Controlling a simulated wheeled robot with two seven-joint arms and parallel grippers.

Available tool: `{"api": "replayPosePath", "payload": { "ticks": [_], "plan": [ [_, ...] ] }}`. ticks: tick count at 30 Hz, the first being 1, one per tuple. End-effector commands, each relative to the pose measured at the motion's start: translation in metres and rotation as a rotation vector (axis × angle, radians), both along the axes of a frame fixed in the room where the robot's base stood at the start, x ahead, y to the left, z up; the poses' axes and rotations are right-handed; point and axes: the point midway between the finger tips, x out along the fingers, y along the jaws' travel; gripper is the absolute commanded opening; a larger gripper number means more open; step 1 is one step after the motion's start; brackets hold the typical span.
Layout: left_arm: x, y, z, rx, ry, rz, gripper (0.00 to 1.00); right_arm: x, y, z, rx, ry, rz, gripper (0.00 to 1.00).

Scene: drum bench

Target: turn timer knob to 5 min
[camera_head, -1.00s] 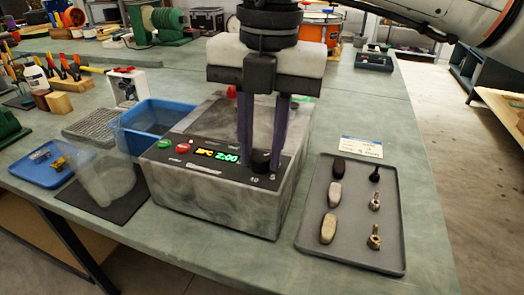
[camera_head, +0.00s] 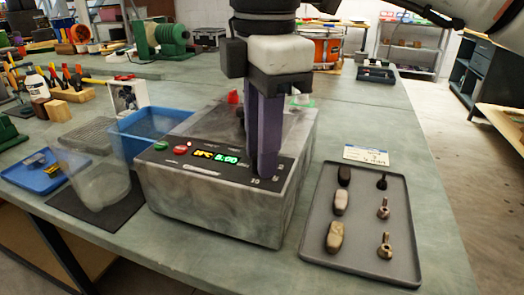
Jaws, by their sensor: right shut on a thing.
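The grey marbled timer box (camera_head: 220,212) stands on the bench with a sloped dark control panel. Its green display (camera_head: 229,160) appears to read 5:00. A green button (camera_head: 161,145) and a red button (camera_head: 180,149) sit at the panel's left. My right gripper (camera_head: 264,172) points down at the panel's right end, its purple fingers shut on the timer knob. The fingers hide most or all of the knob, so its pointer cannot be read. My left gripper is out of view.
A grey tray (camera_head: 312,243) with several small parts lies right of the box, a paper label (camera_head: 366,155) behind it. A blue bin (camera_head: 128,148) and a clear container (camera_head: 100,186) stand at left.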

Motion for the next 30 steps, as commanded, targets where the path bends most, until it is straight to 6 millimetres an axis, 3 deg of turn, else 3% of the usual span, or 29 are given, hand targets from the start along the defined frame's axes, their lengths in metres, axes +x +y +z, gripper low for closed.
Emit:
{"api": "replayPosePath", "payload": {
  "ticks": [13,30],
  "plan": [
    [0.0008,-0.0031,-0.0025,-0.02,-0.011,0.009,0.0,0.0012,0.0006,0.0007,0.001,-0.005,-0.254,0.02],
    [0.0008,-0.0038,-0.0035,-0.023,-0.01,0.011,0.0,0.0015,0.0004,0.0016,0.002,-0.005,-0.299,0.02]
  ]
}}
